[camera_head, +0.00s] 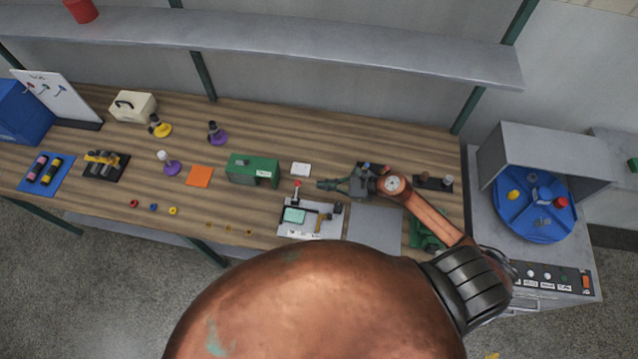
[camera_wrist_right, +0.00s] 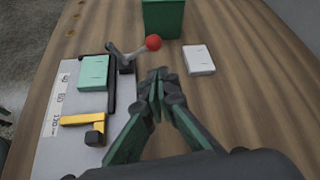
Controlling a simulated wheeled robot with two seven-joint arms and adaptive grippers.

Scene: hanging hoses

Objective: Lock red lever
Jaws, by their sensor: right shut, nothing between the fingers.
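The red lever (camera_head: 297,184) has a red ball knob on a grey arm and stands at the back edge of a light grey fixture plate (camera_head: 288,233). In the right wrist view the lever's red knob (camera_wrist_right: 153,42) sits just beyond my fingertips, its arm slanting down to a dark base. The fixture carries a mint-green block (camera_wrist_right: 93,72) and a yellow clamp piece (camera_wrist_right: 82,119). My right gripper (camera_head: 322,185) is shut and empty, to the right of the lever and apart from it; its fingertips also show in the right wrist view (camera_wrist_right: 158,76). My left gripper is not in view.
A grey plate (camera_head: 375,228) lies right of the fixture. A blue turntable (camera_head: 540,213) is at the far right. Bare wood lies left of the fixture.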

